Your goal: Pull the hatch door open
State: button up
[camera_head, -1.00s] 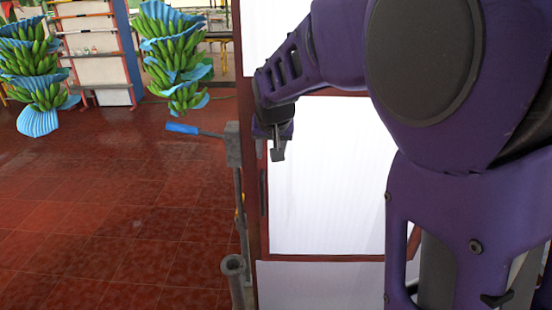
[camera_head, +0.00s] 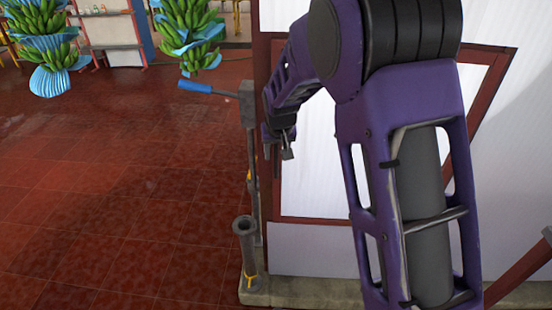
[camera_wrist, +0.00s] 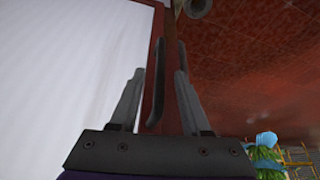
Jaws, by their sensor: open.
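The hatch door is a white panel (camera_head: 312,185) in a reddish-brown frame, right of my gripper and partly hidden behind my purple arm. It looks shut in the head view. The panel also fills the left of the wrist view (camera_wrist: 65,70). A dark upright bar handle (camera_wrist: 156,85) stands at the frame edge. My gripper (camera_wrist: 157,95) is open, with one finger on each side of the handle. I cannot tell whether a finger touches it. In the head view my gripper (camera_head: 281,148) is small, at the hatch's left edge.
A grey post (camera_head: 249,125) with a blue-handled lever (camera_head: 208,88) stands just left of my gripper. A short grey pipe (camera_head: 246,245) stands in front of it. Banana stems (camera_head: 190,30) hang at the back left. The red tiled floor (camera_head: 120,200) is open on the left.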

aim_at(276, 156)
jog(key=shift+x, duration=1.7)
grip_shut()
